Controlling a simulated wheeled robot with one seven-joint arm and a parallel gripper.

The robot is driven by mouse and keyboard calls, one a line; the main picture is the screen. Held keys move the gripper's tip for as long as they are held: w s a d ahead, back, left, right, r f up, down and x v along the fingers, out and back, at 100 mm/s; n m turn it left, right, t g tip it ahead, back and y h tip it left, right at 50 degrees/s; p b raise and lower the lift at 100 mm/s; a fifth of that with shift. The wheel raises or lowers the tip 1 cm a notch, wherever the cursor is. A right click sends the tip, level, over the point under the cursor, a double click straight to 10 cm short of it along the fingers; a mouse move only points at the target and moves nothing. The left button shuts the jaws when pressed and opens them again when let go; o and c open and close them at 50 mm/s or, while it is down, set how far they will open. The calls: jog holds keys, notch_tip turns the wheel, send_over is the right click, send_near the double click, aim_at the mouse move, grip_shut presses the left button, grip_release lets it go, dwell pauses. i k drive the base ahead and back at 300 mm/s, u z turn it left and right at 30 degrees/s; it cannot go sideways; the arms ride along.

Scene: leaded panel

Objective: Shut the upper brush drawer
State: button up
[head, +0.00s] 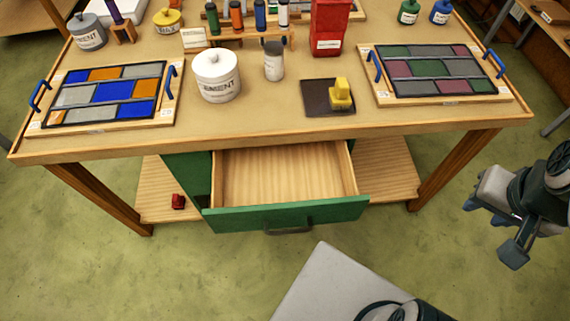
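A drawer (285,216) with a green front and pale wooden inside hangs out of the green cabinet (201,180) under the workbench. It is pulled well out toward me and looks empty. Its dark bar handle (289,229) is at the middle of the front's lower part. No other drawer shows; anything below is hidden by this front. My gripper (493,229) is at the right edge of the view, well right of the drawer and apart from it. Its fingers look spread, with nothing between them.
The workbench (300,134) holds two glass panels on boards with blue handles, a white cement pot (216,76), a grey can and a yellow block on a dark pad. A low wooden shelf (393,170) bears a small red object (178,201). Floor right of the drawer is clear.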

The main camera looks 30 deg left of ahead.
aim_at(259, 188)
jog(key=k, duration=0.75)
jog(key=u, duration=1.4)
jog(key=i, duration=0.5)
jog(key=z, duration=1.1)
jog(key=k, duration=1)
jog(key=u, duration=1.4)
jog(key=i, duration=0.5)
jog(key=u, duration=0.05)
